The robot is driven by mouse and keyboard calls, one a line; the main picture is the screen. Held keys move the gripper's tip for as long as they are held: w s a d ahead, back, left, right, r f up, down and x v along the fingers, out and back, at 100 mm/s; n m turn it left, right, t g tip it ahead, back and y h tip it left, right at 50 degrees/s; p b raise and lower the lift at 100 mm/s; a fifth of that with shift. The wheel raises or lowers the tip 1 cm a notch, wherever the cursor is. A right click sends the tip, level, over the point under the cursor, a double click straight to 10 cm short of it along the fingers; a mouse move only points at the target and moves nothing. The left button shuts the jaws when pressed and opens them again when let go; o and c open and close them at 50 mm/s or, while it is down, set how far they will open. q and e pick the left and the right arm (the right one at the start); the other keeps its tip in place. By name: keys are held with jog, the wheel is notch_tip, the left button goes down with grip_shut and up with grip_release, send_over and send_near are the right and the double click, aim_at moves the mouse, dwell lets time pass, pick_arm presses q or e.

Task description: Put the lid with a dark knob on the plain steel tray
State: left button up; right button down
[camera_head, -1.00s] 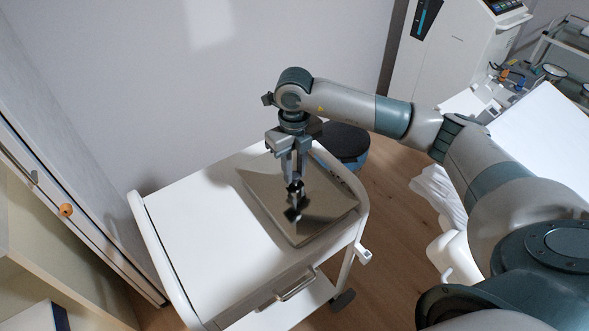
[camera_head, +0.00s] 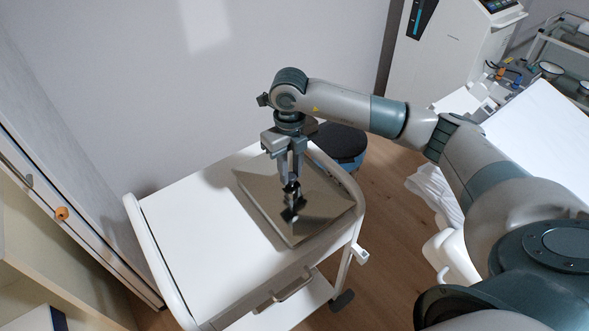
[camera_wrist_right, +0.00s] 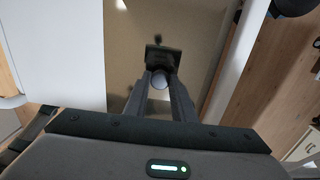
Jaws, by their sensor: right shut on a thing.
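The steel lid (camera_head: 262,199) is a flat, shiny brownish-grey rectangle over the right half of the white trolley top, and it also shows in the right wrist view (camera_wrist_right: 205,45). My right gripper (camera_head: 291,186) points straight down over its middle and is shut on its dark knob, mostly hidden between the fingers. The gripper also shows in the right wrist view (camera_wrist_right: 160,80). A dark mirror image of the gripper shows in the steel. The plain steel tray cannot be told apart beneath the lid, and I cannot tell whether they touch. My left gripper is not in view.
The white trolley (camera_head: 190,225) has a bare left half and raised side rails. A wall stands behind it and a cabinet (camera_head: 60,215) at the left. A dark round stool (camera_head: 340,143) is close behind its right corner. A white couch (camera_head: 540,130) is at the right.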

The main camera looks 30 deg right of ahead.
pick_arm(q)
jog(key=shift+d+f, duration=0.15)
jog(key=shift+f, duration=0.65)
pick_arm(e)
jog(key=shift+f, duration=0.65)
jog(key=c, duration=1.4)
grip_release()
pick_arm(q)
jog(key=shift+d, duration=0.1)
pick_arm(e)
jog(key=shift+a, duration=0.1)
jog(key=shift+w+a+r, duration=0.25)
jog(key=shift+w+a, duration=0.15)
jog(key=shift+w, duration=0.1)
notch_tip(320, 180, up, 13)
jog(key=b, duration=0.2)
notch_tip(320, 180, up, 5)
send_over(291, 176)
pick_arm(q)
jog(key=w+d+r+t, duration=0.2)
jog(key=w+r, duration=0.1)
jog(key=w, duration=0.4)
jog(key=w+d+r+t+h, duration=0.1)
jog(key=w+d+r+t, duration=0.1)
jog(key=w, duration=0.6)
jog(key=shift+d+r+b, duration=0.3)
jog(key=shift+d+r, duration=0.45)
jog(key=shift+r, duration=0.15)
pick_arm(e)
jog(key=shift+r, duration=0.15)
